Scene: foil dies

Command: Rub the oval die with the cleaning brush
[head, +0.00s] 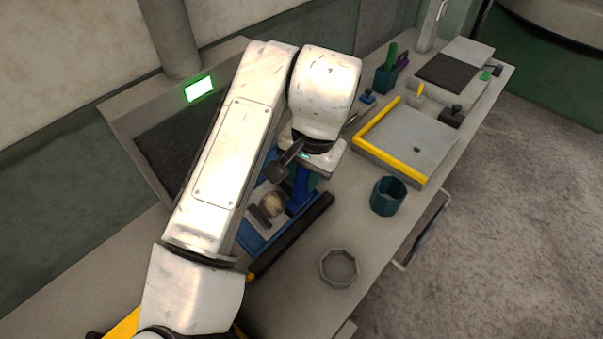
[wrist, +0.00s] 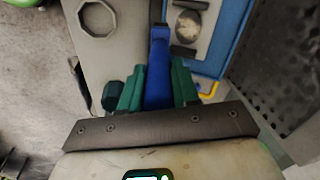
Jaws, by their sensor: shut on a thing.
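My gripper (wrist: 158,86) has green fingers, shut on a blue cleaning brush (wrist: 158,65). In the head view the blue brush (head: 299,190) hangs below my wrist over the right side of a blue tray (head: 253,238). The oval die (wrist: 187,26) is a tan-grey oval on a pale plate in that tray, just right of the brush's far end in the wrist view. It also shows in the head view (head: 273,205), left of the brush. The two look apart sideways; I cannot tell the brush's height. Its bristles are not clearly visible.
A dark bar (head: 300,232) runs along the tray's front edge. An octagonal grey dish (head: 339,267) and a dark teal cup (head: 387,196) stand on the bench in front. A yellow-edged board (head: 405,140) lies at the right. A dark perforated panel (wrist: 285,75) stands close in the wrist view.

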